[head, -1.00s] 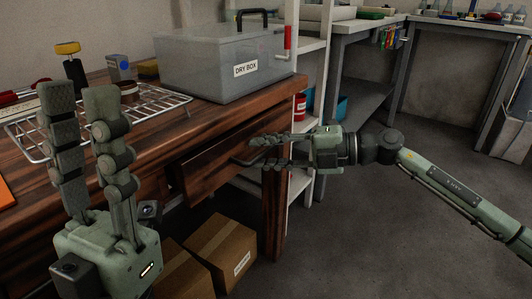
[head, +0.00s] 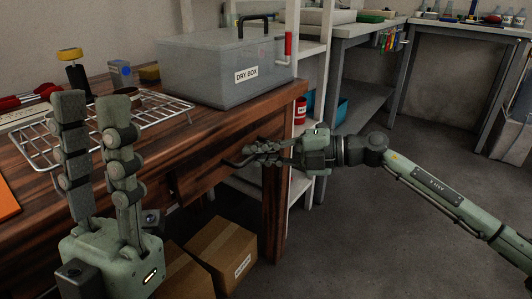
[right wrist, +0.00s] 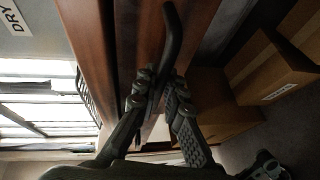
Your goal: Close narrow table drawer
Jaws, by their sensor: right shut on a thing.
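The wooden table (head: 130,172) has a narrow drawer (head: 205,172) in its front, below the top. The drawer front sits about level with the table's front; I cannot tell if a small gap is left. Its dark bar handle (head: 236,163) is partly hidden by my right gripper (head: 264,151), which is shut on it. The right wrist view shows the curved handle (right wrist: 173,35) passing between the fingers of this gripper (right wrist: 157,88). My left gripper (head: 92,108) is open and empty, fingers pointing up, in front of the table's left part.
A grey dry box (head: 220,70) and a wire rack (head: 165,110) stand on the tabletop. Cardboard boxes (head: 222,248) sit on the floor under the drawer. A white shelf frame (head: 312,75) stands behind the table's right end. The floor (head: 360,235) at right is clear.

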